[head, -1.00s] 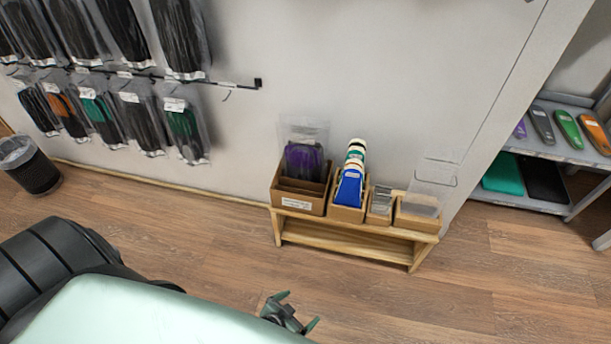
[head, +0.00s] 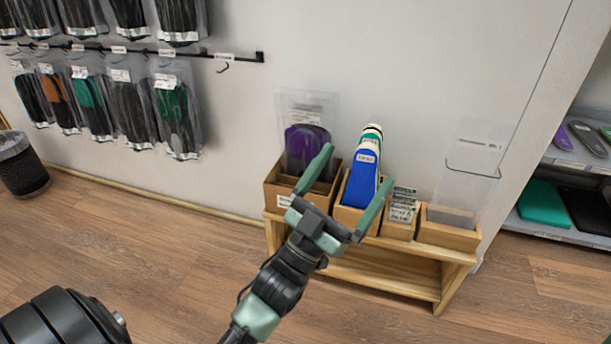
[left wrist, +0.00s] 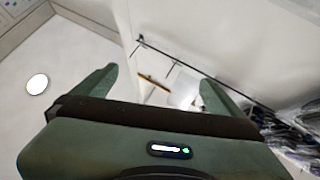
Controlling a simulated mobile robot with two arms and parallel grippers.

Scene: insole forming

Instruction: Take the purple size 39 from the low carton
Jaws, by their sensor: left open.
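The purple insole pack (head: 305,145), in clear packaging, stands upright in the low brown carton (head: 283,201) at the left end of a small wooden bench. Its size marking is too small to read. My left gripper (head: 358,164) is open and empty. My right gripper is not in view.
The wooden bench (head: 385,284) also bears a small box of cards (head: 403,207) and a box with a clear holder (head: 450,233). Packed insoles hang on a wall rail (head: 170,51) at left. A bin (head: 22,168) stands far left, a shelf (head: 560,237) at right.

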